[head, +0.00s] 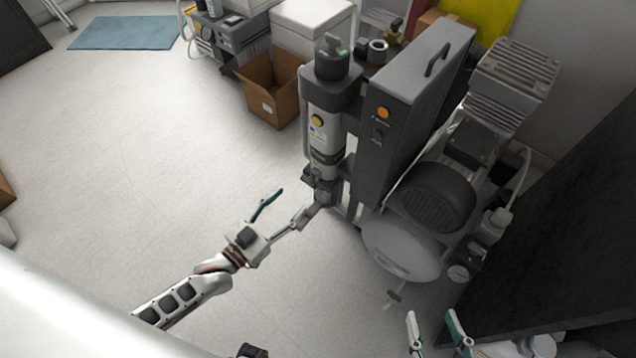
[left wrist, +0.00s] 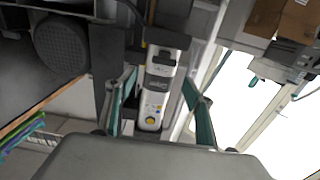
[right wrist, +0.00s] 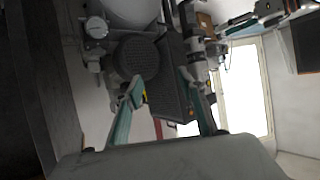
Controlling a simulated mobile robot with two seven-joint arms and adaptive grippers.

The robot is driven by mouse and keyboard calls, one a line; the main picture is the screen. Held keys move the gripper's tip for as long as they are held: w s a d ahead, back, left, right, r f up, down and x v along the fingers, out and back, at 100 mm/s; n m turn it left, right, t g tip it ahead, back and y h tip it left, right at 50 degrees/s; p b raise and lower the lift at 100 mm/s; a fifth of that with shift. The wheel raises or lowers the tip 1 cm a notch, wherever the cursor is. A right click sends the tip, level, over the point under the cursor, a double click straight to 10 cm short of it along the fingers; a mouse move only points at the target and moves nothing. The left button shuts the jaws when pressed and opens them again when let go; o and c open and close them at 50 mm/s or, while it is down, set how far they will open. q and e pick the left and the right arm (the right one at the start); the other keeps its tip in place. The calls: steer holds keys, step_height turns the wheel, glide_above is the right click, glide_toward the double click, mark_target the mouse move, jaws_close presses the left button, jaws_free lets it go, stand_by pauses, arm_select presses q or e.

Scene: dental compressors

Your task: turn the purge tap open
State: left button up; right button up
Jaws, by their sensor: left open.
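The compressor's silver tank (head: 400,248) stands right of centre in the head view. A small tap-like fitting with a cross handle (head: 396,296) sits below the tank; I cannot tell for certain whether it is the purge tap. My left gripper (head: 297,200) is open and empty, near the foot of the white dryer column (head: 323,135). In the left wrist view the column (left wrist: 155,88) shows between its fingers. My right gripper (head: 431,313) is open and empty, low in front of the tank, right of the fitting. In the right wrist view its fingers (right wrist: 160,76) point toward the compressor.
A tall grey control box (head: 400,110) stands between the column and the motor. A dark panel (head: 570,220) closes off the right side. An open cardboard box (head: 270,88) stands behind the column.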

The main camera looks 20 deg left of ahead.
mark_target(307, 183)
arm_select(q)
steer(key=x, duration=0.2)
steer(key=b+x, duration=0.1)
steer(key=x, duration=0.5)
steer(key=shift+w+a+f, duration=0.15)
steer(key=shift+a+f, duration=0.15)
steer(key=shift+a, duration=0.05)
steer(key=c, duration=1.1)
